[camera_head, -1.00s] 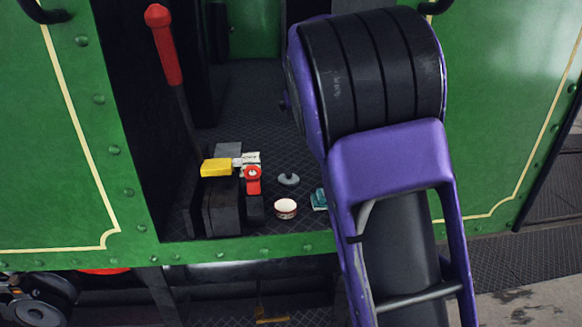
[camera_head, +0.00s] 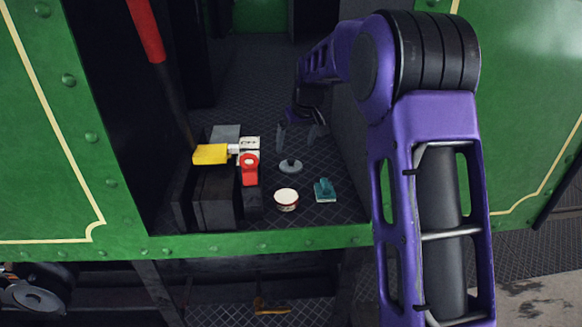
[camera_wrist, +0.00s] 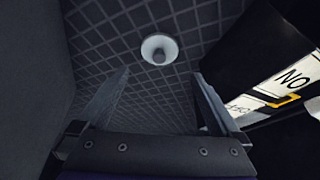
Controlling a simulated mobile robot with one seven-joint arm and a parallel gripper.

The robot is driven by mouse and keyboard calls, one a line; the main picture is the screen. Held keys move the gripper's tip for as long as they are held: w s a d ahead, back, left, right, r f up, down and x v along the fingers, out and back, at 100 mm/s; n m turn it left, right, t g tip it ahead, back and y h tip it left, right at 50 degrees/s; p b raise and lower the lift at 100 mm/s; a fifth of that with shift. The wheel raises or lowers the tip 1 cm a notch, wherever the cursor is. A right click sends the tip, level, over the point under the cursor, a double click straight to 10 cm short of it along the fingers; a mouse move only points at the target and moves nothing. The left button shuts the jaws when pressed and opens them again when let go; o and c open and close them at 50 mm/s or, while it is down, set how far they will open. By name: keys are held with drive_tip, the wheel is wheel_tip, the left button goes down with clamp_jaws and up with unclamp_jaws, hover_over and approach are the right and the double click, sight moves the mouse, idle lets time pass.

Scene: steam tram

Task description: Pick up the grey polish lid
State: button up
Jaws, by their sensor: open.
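The grey polish lid (camera_head: 291,166) is a small round disc with a knob on top. It lies on the dark patterned tram floor, behind the round white-and-red tin (camera_head: 286,199). In the wrist view the lid (camera_wrist: 159,49) shows beyond the fingertips, between their lines. My gripper (camera_head: 300,135) hangs just above and behind the lid in the head view, fingers pointing down. In the wrist view my gripper (camera_wrist: 158,82) has its two fingers wide apart with nothing between them. The lid appears apart from the fingers.
A teal object (camera_head: 325,190) lies right of the tin. Left of the lid are a red tag-like piece (camera_head: 250,168), a yellow item (camera_head: 211,154) and dark blocks (camera_head: 216,200). A red-handled lever (camera_head: 146,30) rises at left. A green sill (camera_head: 260,242) edges the floor in front.

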sight(292, 160)
drive_tip(key=x, duration=0.3)
drive_tip(key=b+x, duration=0.1)
drive_tip(key=x, duration=0.4)
drive_tip(key=shift+d+f, duration=0.1)
drive_tip(key=shift+f, duration=0.05)
drive_tip(key=c, duration=1)
